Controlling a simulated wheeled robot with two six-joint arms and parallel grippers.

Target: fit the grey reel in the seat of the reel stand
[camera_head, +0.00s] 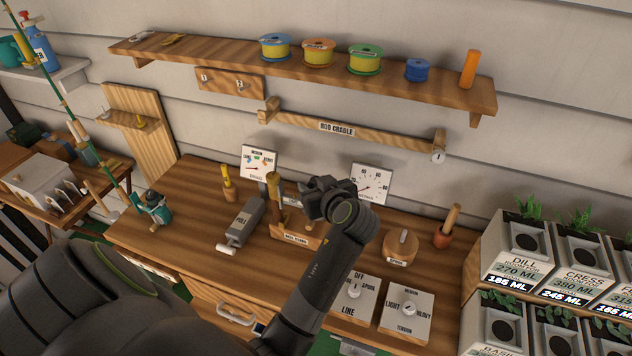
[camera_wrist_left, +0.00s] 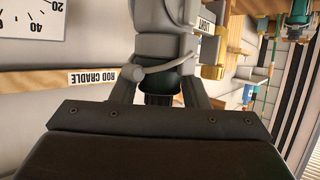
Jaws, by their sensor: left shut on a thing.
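My left gripper (camera_head: 312,208) is above the workbench, over the wooden reel stand (camera_head: 298,238). In the left wrist view its fingers (camera_wrist_left: 159,94) are shut on the grey reel (camera_wrist_left: 165,45). The reel has a rounded grey body and a thin crank arm across it, close in front of the fingers. In the head view the gripper hides most or all of the reel, so I cannot tell it from the grey gripper. The stand's front label shows, but its seat is mostly covered by my gripper. I cannot tell whether the reel touches the stand. My right gripper is out of view.
A grey box with a handle (camera_head: 241,222) stands left of the stand. A round wooden block (camera_head: 401,245) and two switch boxes (camera_head: 355,297) are to the right. A teal reel (camera_head: 155,207) is on a rod at left. Dials and a rod cradle (camera_head: 350,128) are behind.

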